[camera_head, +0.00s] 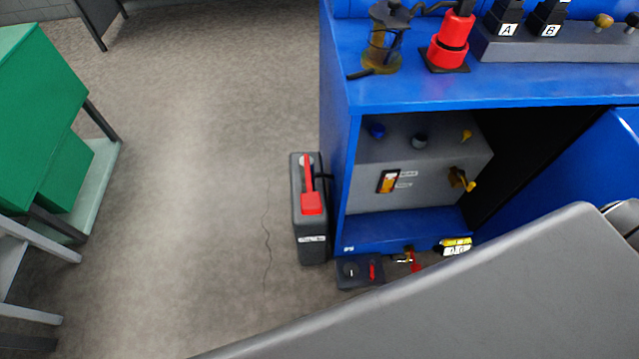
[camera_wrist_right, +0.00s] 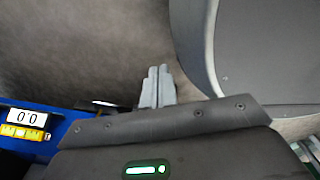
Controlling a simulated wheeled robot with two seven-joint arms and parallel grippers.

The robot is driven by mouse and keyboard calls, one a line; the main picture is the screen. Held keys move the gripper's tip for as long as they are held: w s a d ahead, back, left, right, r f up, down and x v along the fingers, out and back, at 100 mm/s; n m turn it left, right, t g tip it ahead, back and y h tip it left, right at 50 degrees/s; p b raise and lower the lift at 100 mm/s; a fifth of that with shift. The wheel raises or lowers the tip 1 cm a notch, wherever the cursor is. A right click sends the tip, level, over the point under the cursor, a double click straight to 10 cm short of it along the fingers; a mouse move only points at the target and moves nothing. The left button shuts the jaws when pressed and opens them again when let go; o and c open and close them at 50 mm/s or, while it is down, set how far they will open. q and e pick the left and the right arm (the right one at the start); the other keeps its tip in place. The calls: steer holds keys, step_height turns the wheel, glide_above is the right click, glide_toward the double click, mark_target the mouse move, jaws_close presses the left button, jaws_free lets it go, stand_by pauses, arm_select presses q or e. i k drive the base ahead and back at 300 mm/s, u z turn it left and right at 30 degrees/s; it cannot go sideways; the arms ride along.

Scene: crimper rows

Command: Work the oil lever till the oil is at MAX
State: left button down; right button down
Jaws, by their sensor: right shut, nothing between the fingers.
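A grey unit (camera_head: 425,140) sits inside the open blue cabinet. On its front is an oil gauge (camera_head: 388,181) with an amber window and two small white labels beside it, too small to read surely. The oil level is not clear. A yellow lever (camera_head: 461,180) sticks out of the unit's front, right of the gauge. My right gripper (camera_wrist_right: 157,86) shows in the right wrist view with its fingers together, empty, over bare floor and apart from the lever. In the head view my grey arm hides the lower right, and neither gripper shows.
A black case with a red handle (camera_head: 311,203) stands left of the blue cabinet (camera_head: 342,225). A small dark box (camera_head: 358,271) lies at its foot, near a yellow counter (camera_head: 456,246). The open blue door (camera_head: 590,165) is at right.

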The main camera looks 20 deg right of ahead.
mark_target(310, 205)
steer(key=k, duration=0.45)
steer(key=u, duration=1.9)
steer(key=i, duration=1.3)
steer(key=z, duration=2.35)
